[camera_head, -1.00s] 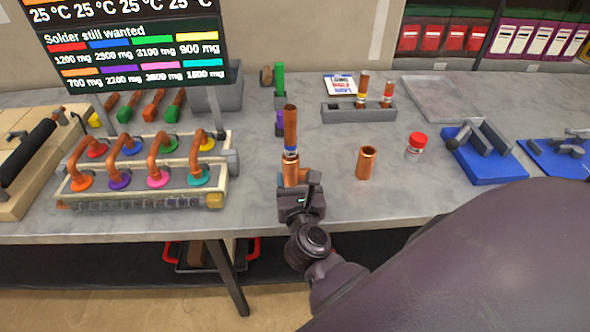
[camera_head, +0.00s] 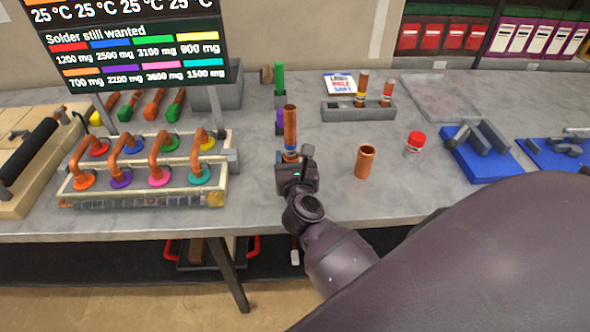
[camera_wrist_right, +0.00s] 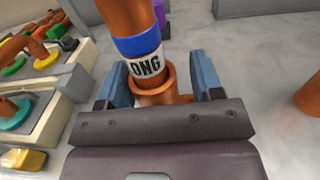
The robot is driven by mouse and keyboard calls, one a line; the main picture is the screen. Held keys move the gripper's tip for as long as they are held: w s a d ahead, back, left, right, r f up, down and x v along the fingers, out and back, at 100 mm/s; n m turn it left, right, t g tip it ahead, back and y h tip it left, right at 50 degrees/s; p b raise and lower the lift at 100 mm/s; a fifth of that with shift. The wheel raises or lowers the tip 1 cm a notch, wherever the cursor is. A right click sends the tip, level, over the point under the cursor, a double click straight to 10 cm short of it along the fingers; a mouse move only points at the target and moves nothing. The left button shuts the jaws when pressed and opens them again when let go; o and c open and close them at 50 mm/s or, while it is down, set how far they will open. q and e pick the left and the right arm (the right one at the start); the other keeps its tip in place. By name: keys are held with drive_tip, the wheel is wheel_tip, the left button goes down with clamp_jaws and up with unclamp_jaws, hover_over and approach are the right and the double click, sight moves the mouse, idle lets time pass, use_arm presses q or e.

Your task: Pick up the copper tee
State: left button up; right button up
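A long copper pipe (camera_head: 290,124) with a blue band and a label reading "ONG" stands upright in a wider copper fitting, probably the tee (camera_head: 290,155). In the right wrist view the fitting (camera_wrist_right: 158,88) shows as a flared copper rim around the pipe (camera_wrist_right: 125,14); its lower part is hidden. My right gripper (camera_wrist_right: 162,85) has its two blue-grey fingers apart, one on each side of the fitting, with small gaps visible. In the head view the right gripper (camera_head: 296,170) covers the fitting's lower front. My left gripper is not in view.
A short open copper tube (camera_head: 366,162) stands to the right, near a red-capped jar (camera_head: 415,144). A grey rack (camera_head: 345,113) holds two copper pipes behind. A wooden fixture (camera_head: 70,192) with copper bends is at left. Blue-based fixtures (camera_head: 490,165) stand at right.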

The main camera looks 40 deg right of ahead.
drive_tip(key=c, duration=0.7)
drive_tip(key=shift+r, duration=0.1)
